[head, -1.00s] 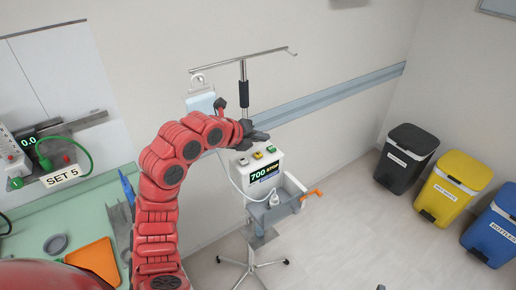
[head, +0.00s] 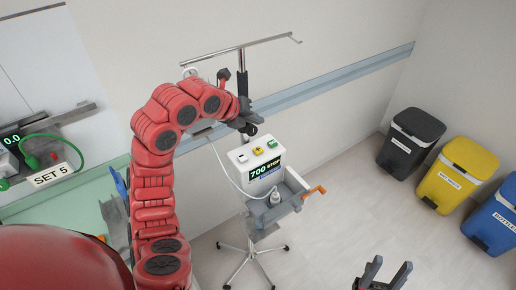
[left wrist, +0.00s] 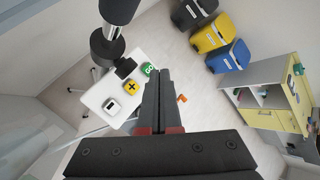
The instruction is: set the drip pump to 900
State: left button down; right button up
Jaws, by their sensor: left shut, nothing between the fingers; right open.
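The drip pump (head: 240,172) is a white box on a wheeled pole stand. Its dark display (head: 264,170) reads "700 STOP". On its top are a white button (head: 242,158), a yellow button (head: 257,151) and a green button (head: 272,144). In the left wrist view the yellow button (left wrist: 103,87) bears a plus sign. My left gripper (head: 250,122) is shut and empty, above and behind the pump's top, apart from the buttons. Its closed fingers (left wrist: 158,90) also show in the left wrist view. My right gripper (head: 384,274) is open and empty at the bottom edge, low and right of the pump.
The stand's pole (head: 242,82) and crossbar (head: 240,49) rise behind my left gripper. A grey tray (head: 285,205) with an orange handle (head: 314,191) hangs at the pump's front. A "SET 5" sign (head: 51,174) stands at left. Bins (head: 458,174) line the right; the floor between is clear.

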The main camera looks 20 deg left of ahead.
pick_arm(q)
jog(key=shift+f, duration=0.1)
send_over(256, 152)
notch_tip(256, 152, down, 7)
jog(key=shift+s+r, duration=0.1)
jog(key=shift+r, duration=0.1)
jog(key=shift+f+b, duration=0.65)
jog(key=shift+b, duration=0.25)
jog(key=shift+f+b, duration=0.4)
jog(key=shift+f, duration=0.05)
jog(key=shift+r, duration=0.15)
dwell(0.8)
jog(key=shift+f+b, duration=0.45)
jog(key=shift+b, duration=0.55)
